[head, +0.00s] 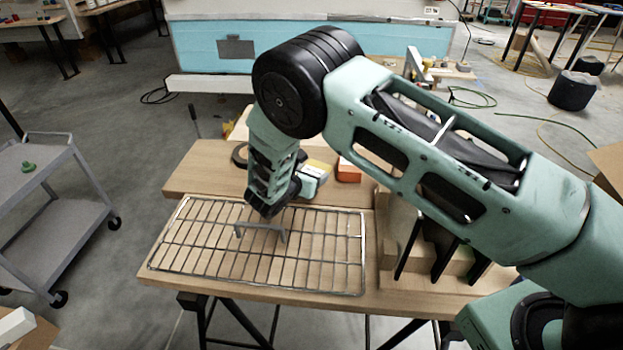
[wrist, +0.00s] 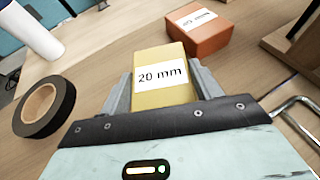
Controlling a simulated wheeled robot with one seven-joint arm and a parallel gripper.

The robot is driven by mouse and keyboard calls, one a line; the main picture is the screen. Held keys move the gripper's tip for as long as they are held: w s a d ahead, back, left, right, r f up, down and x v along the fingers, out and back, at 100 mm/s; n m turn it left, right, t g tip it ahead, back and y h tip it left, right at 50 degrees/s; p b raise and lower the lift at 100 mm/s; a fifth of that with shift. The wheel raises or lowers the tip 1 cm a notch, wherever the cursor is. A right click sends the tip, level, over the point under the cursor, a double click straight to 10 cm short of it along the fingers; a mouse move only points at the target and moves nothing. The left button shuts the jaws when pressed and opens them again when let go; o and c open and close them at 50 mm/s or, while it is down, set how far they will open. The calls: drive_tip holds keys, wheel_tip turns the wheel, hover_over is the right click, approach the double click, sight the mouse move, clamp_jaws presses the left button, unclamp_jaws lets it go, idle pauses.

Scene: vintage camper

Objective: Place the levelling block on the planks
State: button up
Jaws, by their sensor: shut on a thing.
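A yellow block labelled "20 mm" (wrist: 163,73) sits between the fingers of my gripper (wrist: 162,85) in the wrist view. My gripper is shut on its sides. In the head view the block (head: 318,166) shows only as a small yellow patch beyond my gripper (head: 314,174). The block is over or on the wooden planks (head: 205,168) of the bench; I cannot tell whether its underside touches the wood. The near end of the block is hidden by my gripper.
An orange labelled block (wrist: 198,36) lies just beyond, to the right. A black tape roll (wrist: 45,109) lies left. A wire rack (head: 200,250) covers the front of the bench, with dark upright pieces (head: 445,250) at right. A grey cart (head: 45,235) stands left.

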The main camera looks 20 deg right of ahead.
drive_tip(key=shift+f, duration=1.4)
drive_tip(key=shift+f, duration=0.2)
drive_tip(key=o, duration=1.1)
drive_tip(key=shift+c, duration=0.2)
drive_tip(key=shift+r, duration=0.15)
